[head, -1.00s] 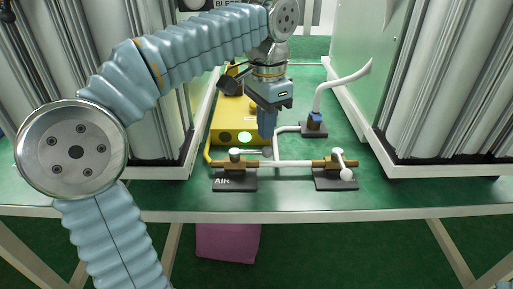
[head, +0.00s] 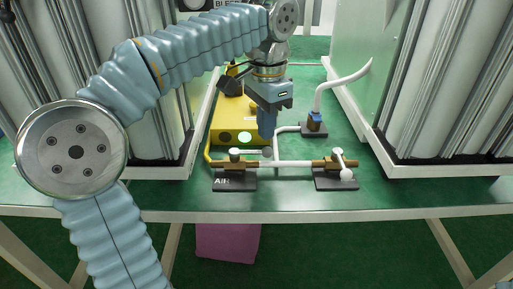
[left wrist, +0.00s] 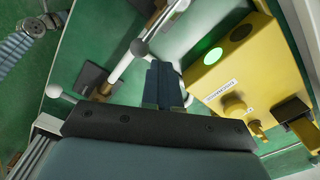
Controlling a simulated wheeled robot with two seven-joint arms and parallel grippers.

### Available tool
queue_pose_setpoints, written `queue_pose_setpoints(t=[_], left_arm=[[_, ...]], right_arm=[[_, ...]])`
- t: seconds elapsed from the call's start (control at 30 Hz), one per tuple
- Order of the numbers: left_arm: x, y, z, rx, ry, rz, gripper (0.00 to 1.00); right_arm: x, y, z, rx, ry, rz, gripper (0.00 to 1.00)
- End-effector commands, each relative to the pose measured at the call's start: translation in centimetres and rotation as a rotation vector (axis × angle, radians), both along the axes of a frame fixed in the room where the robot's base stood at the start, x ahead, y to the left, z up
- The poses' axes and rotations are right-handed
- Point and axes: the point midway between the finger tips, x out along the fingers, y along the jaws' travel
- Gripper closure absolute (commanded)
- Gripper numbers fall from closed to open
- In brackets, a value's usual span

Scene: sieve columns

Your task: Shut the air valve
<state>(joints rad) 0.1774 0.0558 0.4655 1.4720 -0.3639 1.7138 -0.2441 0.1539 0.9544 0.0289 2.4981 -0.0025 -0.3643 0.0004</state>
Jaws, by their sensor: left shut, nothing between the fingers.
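The air valve (head: 235,165) is a brass fitting on a dark block marked AIR, on the green bench. The ball also shows in the left wrist view (left wrist: 138,48), just left of the fingertips. My left gripper (head: 267,136) is shut and empty, pointing down just behind and above the ball. I cannot tell whether the fingers touch it. The fingers also show in the left wrist view (left wrist: 162,72).
A second valve (head: 336,165) stands to the right, its lever ball toward the bench's front edge. A yellow box (head: 222,118) with a lit green lamp is behind the air valve. A blue-topped fitting (head: 315,123) stands behind the pipe. Tall column units flank both sides.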

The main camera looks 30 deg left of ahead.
Motion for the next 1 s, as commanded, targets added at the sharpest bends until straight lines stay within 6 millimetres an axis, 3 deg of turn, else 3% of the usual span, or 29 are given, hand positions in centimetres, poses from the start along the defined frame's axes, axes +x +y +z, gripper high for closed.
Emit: queue_pose_setpoints(t=[0.63, 1.0], left_arm=[[0.0, 0.0, -3.2, 0.000, 0.000, 0.000, 1.00], [0.0, 0.0, -3.4, 0.000, 0.000, 0.000, 1.00]], right_arm=[[0.0, 0.0, -2.0, 0.000, 0.000, 0.000, 0.57], [0.0, 0.0, -2.1, 0.000, 0.000, 0.000, 0.57]])
